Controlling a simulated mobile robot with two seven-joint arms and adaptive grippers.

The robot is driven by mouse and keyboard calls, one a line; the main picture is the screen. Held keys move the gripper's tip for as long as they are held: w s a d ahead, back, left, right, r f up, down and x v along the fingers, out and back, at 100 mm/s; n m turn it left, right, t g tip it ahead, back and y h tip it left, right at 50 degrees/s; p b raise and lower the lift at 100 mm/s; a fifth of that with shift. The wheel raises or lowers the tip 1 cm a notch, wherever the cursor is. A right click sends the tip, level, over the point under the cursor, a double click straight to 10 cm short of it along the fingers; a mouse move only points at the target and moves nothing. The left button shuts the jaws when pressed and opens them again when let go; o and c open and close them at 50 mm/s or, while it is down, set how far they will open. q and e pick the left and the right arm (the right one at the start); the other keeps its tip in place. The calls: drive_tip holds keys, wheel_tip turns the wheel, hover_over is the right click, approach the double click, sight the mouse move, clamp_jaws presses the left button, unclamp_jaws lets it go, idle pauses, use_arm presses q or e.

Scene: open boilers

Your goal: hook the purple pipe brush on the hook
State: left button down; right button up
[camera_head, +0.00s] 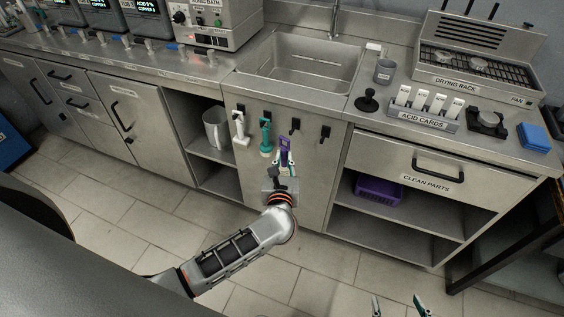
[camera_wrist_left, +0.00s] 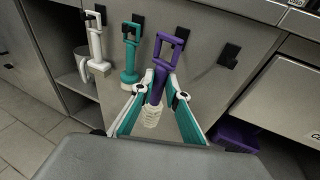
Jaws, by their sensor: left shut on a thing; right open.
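The purple pipe brush (camera_head: 285,145) is held upright in front of the cabinet panel, with its open loop handle at the top. It also shows in the left wrist view (camera_wrist_left: 161,70), pale bristles down. My left gripper (camera_head: 284,163) is shut on its shaft, and its teal fingers show in the wrist view (camera_wrist_left: 156,88). A bare black hook (camera_head: 294,125) lies just above and right of the loop in the head view. In the wrist view the loop overlaps that hook; I cannot tell whether they touch. My right gripper (camera_head: 398,304) is open and empty at the bottom edge.
A white brush (camera_head: 240,130) and a teal brush (camera_head: 265,137) hang on hooks to the left. Another empty hook (camera_head: 325,132) is to the right. A purple basket (camera_head: 378,190) sits on the right shelf and a pitcher (camera_head: 215,128) on the left shelf.

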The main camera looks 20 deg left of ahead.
use_arm(q)
drive_tip(key=shift+w+f+b, duration=0.15)
drive_tip(key=shift+w+b, duration=0.3)
drive_tip(key=shift+w, duration=1)
drive_tip(key=w+b, duration=0.1)
drive_tip(key=w, duration=0.1)
drive_tip(key=w+f+b, duration=0.1)
drive_tip(key=w, duration=0.1)
drive_tip(key=shift+w+d+f, duration=0.1)
drive_tip(key=shift+w+f, duration=0.05)
drive_tip(key=shift+w, duration=0.15)
drive_tip(key=shift+w+b, duration=0.1)
drive_tip(key=shift+b, duration=0.25)
use_arm(e)
drive_tip(key=shift+w+d+f, duration=0.1)
drive_tip(key=shift+d+f, duration=0.05)
drive_tip(key=shift+f, duration=0.6)
drive_tip(key=shift+w+d+f, duration=0.1)
drive_tip(key=shift+d+f, duration=0.05)
drive_tip(key=shift+f, duration=0.55)
drive_tip(key=shift+s+f, duration=0.15)
use_arm(q)
drive_tip(key=c, duration=1.9)
unclamp_jaws()
use_arm(e)
drive_tip(key=shift+s+a+f, duration=0.1)
drive_tip(key=shift+s+f, duration=0.05)
drive_tip(key=shift+s, duration=0.2)
